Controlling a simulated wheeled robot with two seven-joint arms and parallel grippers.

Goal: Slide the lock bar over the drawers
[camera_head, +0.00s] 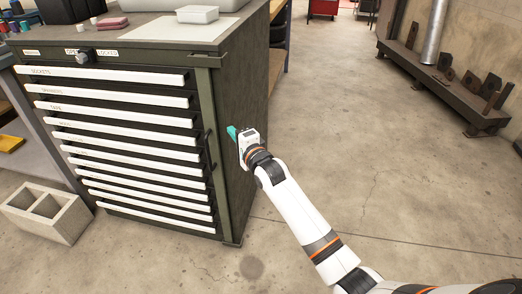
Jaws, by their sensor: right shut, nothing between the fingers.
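The dark green tool cabinet (250,110) has a stack of white-fronted drawers (130,138), which look shut. A vertical green bar (208,110), which looks like the lock bar, stands at the right edge of the drawer fronts. It has a small dark handle (209,150) about halfway down. A knob (83,58) sits on the top rail near labels reading OPEN and LOCKED. My right gripper (232,132), with teal fingertips, is shut and empty. It is beside the cabinet's right side, to the right of the bar's handle; I cannot tell whether it touches. My left gripper is out of view.
A concrete block (48,212) stands on the floor at left, near a workbench. A metal rack (450,85) lines the right wall. The floor (340,110) between is clear.

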